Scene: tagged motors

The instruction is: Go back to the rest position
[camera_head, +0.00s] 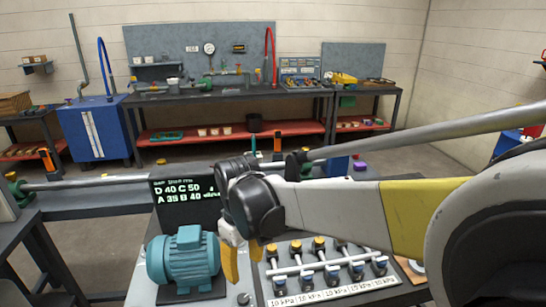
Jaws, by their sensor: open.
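My arm reaches in from the right edge, and my gripper (242,262) hangs at its end, pointing down over the front bench. Its yellow-tipped fingers are apart and nothing shows between them. A teal motor (184,259) stands on the bench just left of my gripper. A dark display (187,195) with lines of letters and numbers stands behind the motor, partly hidden by my wrist.
A valve manifold (320,265) with a pressure label strip (322,294) lies right of my gripper, close to it. A long pipe (90,182) runs behind at the left. A workbench (300,92) and a blue cabinet (95,133) stand at the back.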

